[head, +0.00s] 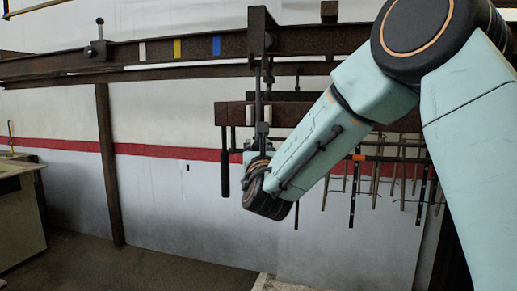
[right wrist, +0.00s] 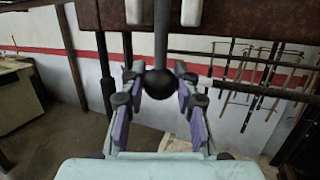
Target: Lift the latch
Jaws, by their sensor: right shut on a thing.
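The latch shows in the right wrist view as a grey rod (right wrist: 161,40) hanging down and ending in a black ball knob (right wrist: 159,84). My right gripper (right wrist: 160,97) has its purple-padded fingers on either side of the knob and is shut on it. In the head view my right gripper (head: 257,152) is at the lower end of the hanging carriage (head: 258,80), partly hidden by my own wrist. The knob cannot be made out there. My left gripper is in neither view.
A brown overhead rail (head: 150,51) carries white, yellow and blue marks and a small ball-topped lever (head: 98,43) at the left. A dark crossbar (head: 228,114) hangs below the rail. A rack of hanging rods (head: 385,170) is at the right. A bench (head: 20,215) stands at far left.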

